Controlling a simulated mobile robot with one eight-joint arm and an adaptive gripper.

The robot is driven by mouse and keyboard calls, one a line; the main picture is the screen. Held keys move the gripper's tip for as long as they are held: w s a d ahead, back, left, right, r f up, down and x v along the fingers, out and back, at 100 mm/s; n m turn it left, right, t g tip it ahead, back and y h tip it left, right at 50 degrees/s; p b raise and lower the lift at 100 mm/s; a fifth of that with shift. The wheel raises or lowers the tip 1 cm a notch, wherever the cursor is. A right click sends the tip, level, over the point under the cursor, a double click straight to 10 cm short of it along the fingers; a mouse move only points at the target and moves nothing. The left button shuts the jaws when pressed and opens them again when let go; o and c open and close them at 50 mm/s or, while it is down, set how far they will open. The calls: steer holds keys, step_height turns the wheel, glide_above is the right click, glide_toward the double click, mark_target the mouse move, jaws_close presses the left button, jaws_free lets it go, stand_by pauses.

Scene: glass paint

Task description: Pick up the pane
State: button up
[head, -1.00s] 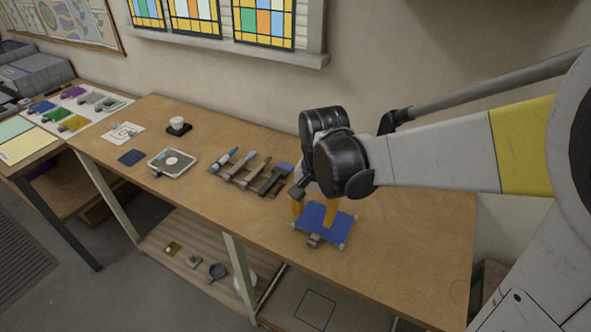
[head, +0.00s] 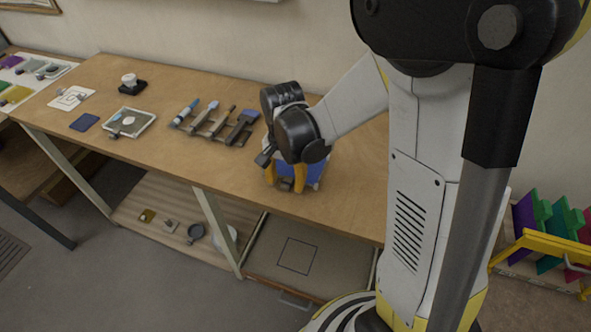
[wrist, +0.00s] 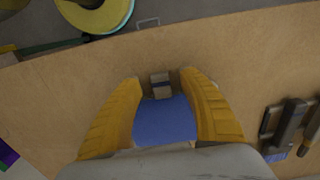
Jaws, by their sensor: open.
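A blue pane (head: 313,173) lies on the wooden workbench, partly hidden behind my gripper in the head view. In the wrist view the pane (wrist: 165,120) shows between my yellow fingers, with a small grey block (wrist: 160,86) at its edge. My gripper (head: 285,183) is open and points down over the pane's front edge. In the wrist view the fingertips of my gripper (wrist: 158,78) stand on either side of the small block, with gaps visible. I cannot tell the exact height of the fingertips above the bench.
Coloured panels (head: 548,225) stand at the right. A shelf (head: 160,203) is below.

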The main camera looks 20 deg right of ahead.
steer(key=shift+f, duration=0.65)
steer(key=shift+r, duration=0.1)
jaws_close()
steer(key=shift+r, duration=0.1)
